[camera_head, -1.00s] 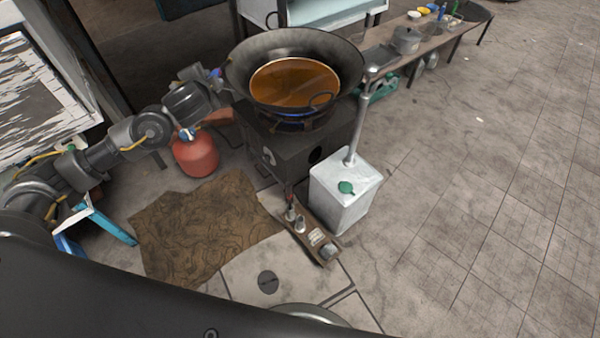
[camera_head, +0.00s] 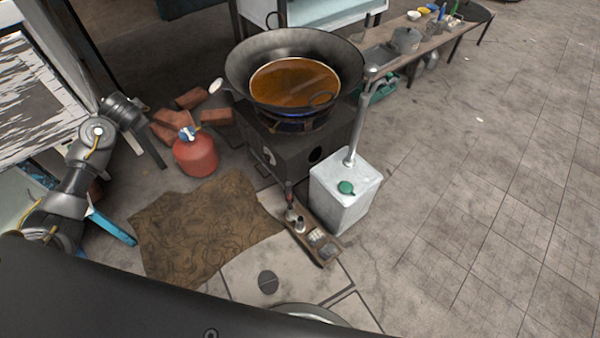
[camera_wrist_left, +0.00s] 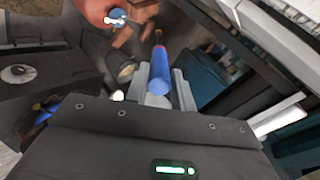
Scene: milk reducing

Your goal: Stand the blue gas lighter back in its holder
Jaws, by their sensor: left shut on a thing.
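The blue gas lighter (camera_wrist_left: 160,70) shows in the left wrist view as a blue rod with a reddish-brown far tip. My left gripper (camera_wrist_left: 162,88) is shut on it, with the pale fingers on either side. In the head view this gripper (camera_head: 150,150) is at the left, above the floor left of the red gas bottle; the lighter cannot be made out there. I cannot tell for sure which thing is the holder. A small wooden rack (camera_head: 322,258) with several small items stands on the floor by the stove. My right gripper is not in view.
The black stove (camera_head: 290,150) carries a wide wok (camera_head: 240,75) of orange-brown liquid, with blue flame under it. The red gas bottle (camera_head: 196,155) and several bricks (camera_head: 190,98) stand left of it. A white tin (camera_head: 340,200) stands right. A brown mat (camera_head: 200,230) lies in front.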

